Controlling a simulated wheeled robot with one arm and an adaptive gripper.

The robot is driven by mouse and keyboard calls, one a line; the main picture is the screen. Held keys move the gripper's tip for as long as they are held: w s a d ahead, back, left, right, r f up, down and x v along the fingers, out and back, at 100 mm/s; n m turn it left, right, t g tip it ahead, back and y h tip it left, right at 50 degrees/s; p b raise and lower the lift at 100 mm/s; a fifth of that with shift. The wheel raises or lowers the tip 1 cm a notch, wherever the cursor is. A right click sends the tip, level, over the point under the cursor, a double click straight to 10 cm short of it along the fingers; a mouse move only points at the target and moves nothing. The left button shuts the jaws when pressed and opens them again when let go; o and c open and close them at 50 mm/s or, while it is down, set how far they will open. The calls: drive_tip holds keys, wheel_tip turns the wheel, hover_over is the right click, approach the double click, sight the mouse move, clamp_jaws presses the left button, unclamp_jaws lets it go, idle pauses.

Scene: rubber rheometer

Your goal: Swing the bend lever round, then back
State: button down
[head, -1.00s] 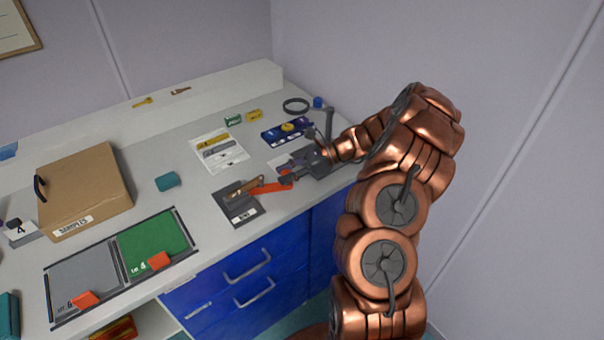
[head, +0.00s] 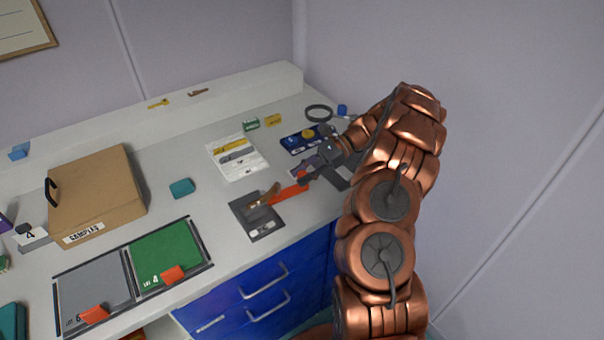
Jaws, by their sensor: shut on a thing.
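The bend lever (head: 286,194) is an orange-red bar on a dark grey plate (head: 250,219) near the front edge of the bench. A brown piece (head: 265,195) lies at its plate end. The lever points right and slightly towards the back. My gripper (head: 307,179) is shut on the lever's outer, right-hand end, with my arm reaching in from the right. The lever's tip is partly hidden by the fingers.
A white sheet (head: 251,167) with samples lies behind the plate. A blue tray (head: 292,145) and a black ring (head: 319,113) lie further back. Left are a green-and-grey board (head: 190,237), a teal block (head: 182,188) and a cardboard box (head: 125,185).

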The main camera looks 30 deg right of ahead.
drive_tip(key=c, duration=0.8)
unclamp_jaws()
wheel_tip(320, 180, up, 10)
drive_tip(key=shift+f, duration=0.1)
